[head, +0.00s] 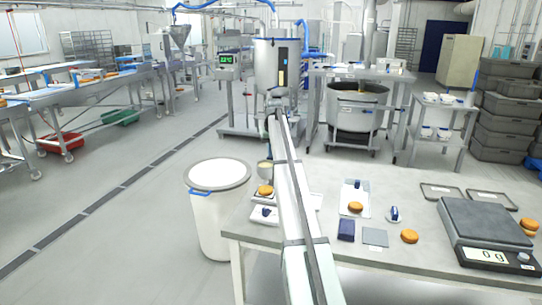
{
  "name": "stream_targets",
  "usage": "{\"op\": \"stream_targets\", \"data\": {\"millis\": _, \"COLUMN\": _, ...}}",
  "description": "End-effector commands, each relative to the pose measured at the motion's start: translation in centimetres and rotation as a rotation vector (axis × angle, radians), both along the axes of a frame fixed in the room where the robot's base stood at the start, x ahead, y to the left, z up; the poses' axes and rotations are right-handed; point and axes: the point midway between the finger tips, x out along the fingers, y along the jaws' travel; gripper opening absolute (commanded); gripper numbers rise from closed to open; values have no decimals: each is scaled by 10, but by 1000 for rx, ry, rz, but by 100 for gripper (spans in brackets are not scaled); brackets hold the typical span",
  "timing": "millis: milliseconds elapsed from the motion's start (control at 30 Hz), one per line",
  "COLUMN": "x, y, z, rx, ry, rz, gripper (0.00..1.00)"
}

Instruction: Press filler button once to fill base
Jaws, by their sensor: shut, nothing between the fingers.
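An orange-brown round (265,190) lies on a small pale stand at the table's left end, just left of a long silver beam. A beige and grey cup-like part (265,168) shows just above it; I cannot tell whether they touch. A white plate (262,217) with a dark blue piece lies in front of the round, partly hidden by the beam. A steel hopper (268,62) with a dark panel stands behind the beam's far end. I cannot make out which part is the filler button. My gripper cannot be made out in this view.
The table (430,192) also holds loose rounds (409,237), a dark blue block (346,230), a grey square (375,237), a blue-handled piece (394,214) and a scale (485,222) reading 0 g. A white bin (213,215) stands left of the table.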

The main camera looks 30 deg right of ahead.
Motion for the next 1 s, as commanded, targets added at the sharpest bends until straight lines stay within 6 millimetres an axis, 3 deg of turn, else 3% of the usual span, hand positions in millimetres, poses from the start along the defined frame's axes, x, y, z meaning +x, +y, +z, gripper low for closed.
{"op": "stream_targets", "data": {"millis": 467, "x": 0, "y": 0, "z": -2, "rx": 0, "ry": 1, "rz": 0, "gripper": 0}}
{"op": "stream_targets", "data": {"millis": 1000, "x": 0, "y": 0, "z": 22, "rx": 0, "ry": 1, "rz": 0, "gripper": 0}}
